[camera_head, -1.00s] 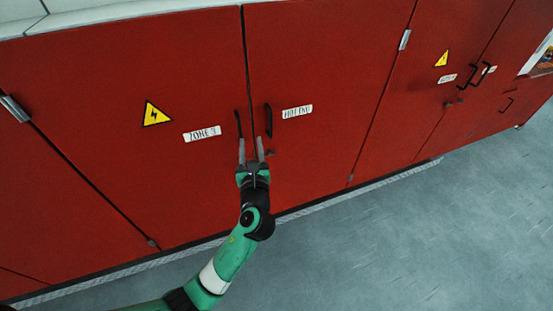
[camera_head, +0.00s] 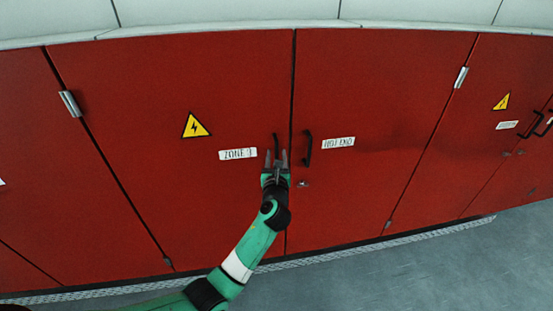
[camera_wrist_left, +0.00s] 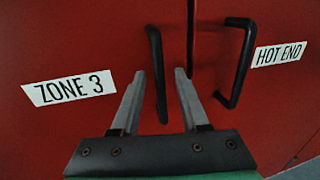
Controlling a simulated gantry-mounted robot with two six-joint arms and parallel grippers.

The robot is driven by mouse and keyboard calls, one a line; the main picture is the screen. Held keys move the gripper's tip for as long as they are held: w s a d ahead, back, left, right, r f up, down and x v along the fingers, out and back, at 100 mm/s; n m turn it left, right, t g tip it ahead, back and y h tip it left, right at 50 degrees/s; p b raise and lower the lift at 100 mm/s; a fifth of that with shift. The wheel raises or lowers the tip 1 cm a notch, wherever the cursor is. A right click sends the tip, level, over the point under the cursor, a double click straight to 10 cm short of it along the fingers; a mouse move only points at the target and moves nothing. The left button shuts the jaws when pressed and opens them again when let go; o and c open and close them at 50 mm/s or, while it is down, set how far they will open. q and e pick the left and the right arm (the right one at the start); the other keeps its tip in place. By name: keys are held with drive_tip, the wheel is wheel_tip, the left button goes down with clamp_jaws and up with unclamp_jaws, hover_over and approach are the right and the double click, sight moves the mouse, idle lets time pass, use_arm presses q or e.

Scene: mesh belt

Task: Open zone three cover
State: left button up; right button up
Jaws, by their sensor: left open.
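The zone three cover (camera_head: 150,170) is a red door with a yellow warning triangle and a "ZONE 3" label (camera_head: 238,154). It is shut, flush with the door beside it. Its black upright handle (camera_head: 276,142) is near the door's right edge and also shows in the left wrist view (camera_wrist_left: 155,65). My left gripper (camera_head: 276,157) is open at this handle. In the left wrist view (camera_wrist_left: 160,85) the handle's lower part lies between its two fingers, with gaps on both sides. My right gripper is not in view.
The red "HOT END" door (camera_head: 400,110) stands to the right, with its own black handle (camera_head: 307,147) close to my left gripper. A lock (camera_head: 302,184) sits below that handle. Grey floor (camera_head: 400,270) is clear in front of the cabinets.

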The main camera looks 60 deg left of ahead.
use_arm(q)
drive_tip(key=shift+w+a, duration=0.1)
drive_tip(key=shift+a, duration=0.1)
clamp_jaws()
idle(1.3)
